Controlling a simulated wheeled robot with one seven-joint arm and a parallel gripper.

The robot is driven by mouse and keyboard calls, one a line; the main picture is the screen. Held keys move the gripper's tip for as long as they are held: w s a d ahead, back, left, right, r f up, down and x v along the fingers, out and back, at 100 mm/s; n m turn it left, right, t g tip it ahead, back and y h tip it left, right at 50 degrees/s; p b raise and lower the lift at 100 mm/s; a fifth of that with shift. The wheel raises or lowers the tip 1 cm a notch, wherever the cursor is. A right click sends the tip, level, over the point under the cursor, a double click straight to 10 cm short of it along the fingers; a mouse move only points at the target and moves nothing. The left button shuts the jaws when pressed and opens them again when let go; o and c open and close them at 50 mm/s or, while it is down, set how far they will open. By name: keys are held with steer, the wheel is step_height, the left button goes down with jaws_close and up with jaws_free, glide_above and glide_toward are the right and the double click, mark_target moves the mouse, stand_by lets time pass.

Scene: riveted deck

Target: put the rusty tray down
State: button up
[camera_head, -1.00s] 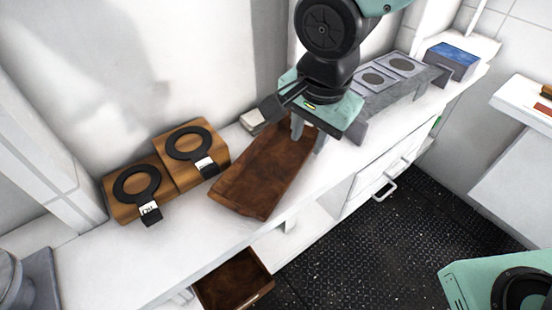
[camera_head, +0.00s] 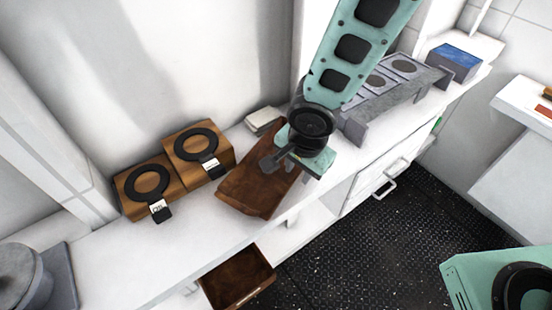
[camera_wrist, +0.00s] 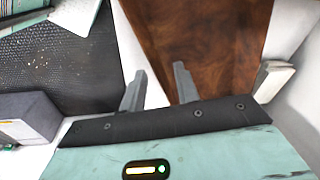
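The rusty tray (camera_head: 258,180) is a long brown, shallow tray on the white counter, near its front edge. It appears to rest flat. My gripper (camera_head: 298,168) is above its right-hand side in the head view and hides part of it. In the wrist view the tray (camera_wrist: 205,40) lies beyond the fingers. My gripper (camera_wrist: 160,72) has its two fingers apart, with nothing clearly clamped between them. The right finger overlaps the brown surface and the left finger lies over the pale strip beside it. Whether the fingers touch the tray cannot be seen.
Two wooden blocks with black rings (camera_head: 197,150) (camera_head: 147,187) stand left of the tray. A pale small block (camera_head: 263,119) is behind it. A grey burner stand (camera_head: 395,95) is to the right. Below, a brown open drawer (camera_head: 238,278) juts out.

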steer(key=shift+w+f, duration=0.1)
steer(key=shift+f, duration=0.55)
steer(key=shift+c, duration=0.3)
jaws_close()
steer(key=shift+d+r, duration=0.1)
steer(key=shift+d, duration=0.05)
